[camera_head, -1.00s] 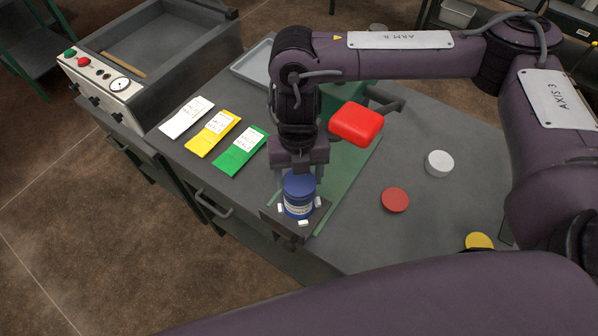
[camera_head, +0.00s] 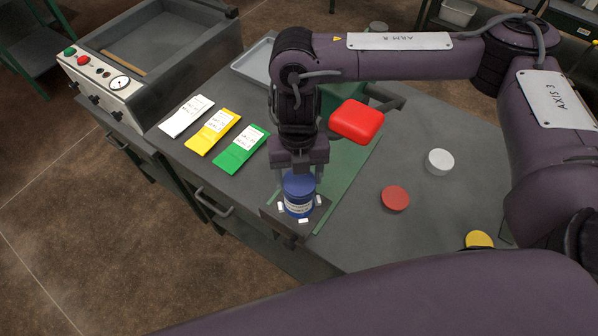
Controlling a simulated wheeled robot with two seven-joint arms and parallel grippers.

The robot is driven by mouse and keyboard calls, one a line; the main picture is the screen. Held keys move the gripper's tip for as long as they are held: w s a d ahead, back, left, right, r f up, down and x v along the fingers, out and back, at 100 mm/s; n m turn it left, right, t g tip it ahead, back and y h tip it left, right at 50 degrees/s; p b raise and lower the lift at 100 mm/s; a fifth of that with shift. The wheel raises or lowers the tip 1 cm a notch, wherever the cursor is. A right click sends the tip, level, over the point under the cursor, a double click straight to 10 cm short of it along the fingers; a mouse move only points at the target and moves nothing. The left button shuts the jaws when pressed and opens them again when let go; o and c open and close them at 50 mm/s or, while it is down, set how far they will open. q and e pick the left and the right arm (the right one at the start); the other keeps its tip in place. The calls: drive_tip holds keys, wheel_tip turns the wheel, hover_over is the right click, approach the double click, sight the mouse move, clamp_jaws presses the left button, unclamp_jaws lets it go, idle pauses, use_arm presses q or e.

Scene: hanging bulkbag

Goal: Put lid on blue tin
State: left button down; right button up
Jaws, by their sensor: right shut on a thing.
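The blue tin (camera_head: 298,209) stands upright on a small dark stand (camera_head: 275,218) at the near edge of the table. It has a pale label band and several white blocks around it. A blue lid (camera_head: 298,184) is at the top of the tin, between the fingers of my right gripper (camera_head: 299,177). The gripper points straight down and is shut on the lid. Lid and tin look in line; I cannot tell whether the lid is fully seated. My left gripper is not in view.
Red (camera_head: 395,199), white (camera_head: 440,162) and yellow (camera_head: 479,240) round lids lie on the table at right. A red block-like object (camera_head: 357,121) is beside my right wrist. White, yellow and green cards (camera_head: 240,150) lie at left, near a grey tray (camera_head: 252,62).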

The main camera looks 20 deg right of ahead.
sight(298, 180)
drive_tip(key=shift+f, duration=0.25)
idle(0.7)
drive_tip(key=o, duration=1.3)
drive_tip(key=shift+r, duration=0.1)
drive_tip(key=shift+r+p, duration=3.5)
drive_tip(key=shift+p, duration=0.1)
drive_tip(key=shift+f, duration=0.1)
